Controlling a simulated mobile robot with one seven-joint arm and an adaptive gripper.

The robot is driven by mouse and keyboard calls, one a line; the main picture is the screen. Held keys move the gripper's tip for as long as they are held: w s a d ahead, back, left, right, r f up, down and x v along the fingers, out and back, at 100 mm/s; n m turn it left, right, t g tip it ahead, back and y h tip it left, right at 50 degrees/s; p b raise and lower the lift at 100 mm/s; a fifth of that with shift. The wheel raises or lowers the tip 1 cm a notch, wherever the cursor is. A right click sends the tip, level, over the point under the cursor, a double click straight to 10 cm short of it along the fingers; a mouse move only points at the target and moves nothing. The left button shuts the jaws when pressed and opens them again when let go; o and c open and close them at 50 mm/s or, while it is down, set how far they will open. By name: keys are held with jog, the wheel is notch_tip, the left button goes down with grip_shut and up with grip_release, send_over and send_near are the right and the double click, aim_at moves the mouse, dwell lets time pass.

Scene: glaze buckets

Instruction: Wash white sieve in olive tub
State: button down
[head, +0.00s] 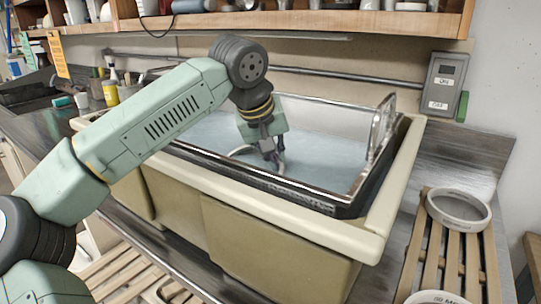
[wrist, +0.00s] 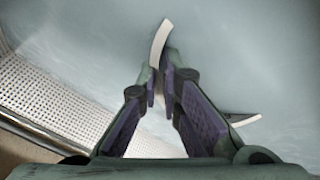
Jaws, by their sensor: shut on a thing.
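A white curved rim, seen as the white sieve (wrist: 162,40), is pinched between my gripper's (wrist: 160,72) fingertips. Another piece of it shows at right in the wrist view; the rest is under cloudy water or behind my fingers. In the head view my gripper (head: 270,152) points down into the olive tub (head: 270,240), with the sieve (head: 241,151) showing as a pale arc at the water. The tub is olive-beige and holds a dark-rimmed basin (head: 300,196) of grey-blue water (head: 325,150). The sieve's mesh cannot be made out.
A slatted wooden rack (head: 450,260) at right holds a pale round sieve (head: 459,209); another rim (head: 436,298) shows at the bottom edge. A wooden shelf (head: 310,22) hangs above. A raised clear panel (head: 382,128) stands at the basin's right end. Bottles (head: 111,92) stand at left.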

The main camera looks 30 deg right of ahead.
notch_tip(320, 180, up, 20)
jog(key=p, duration=0.1)
jog(key=shift+p, duration=0.4)
dwell(0.4)
jog(key=shift+a, duration=0.1)
dwell(0.8)
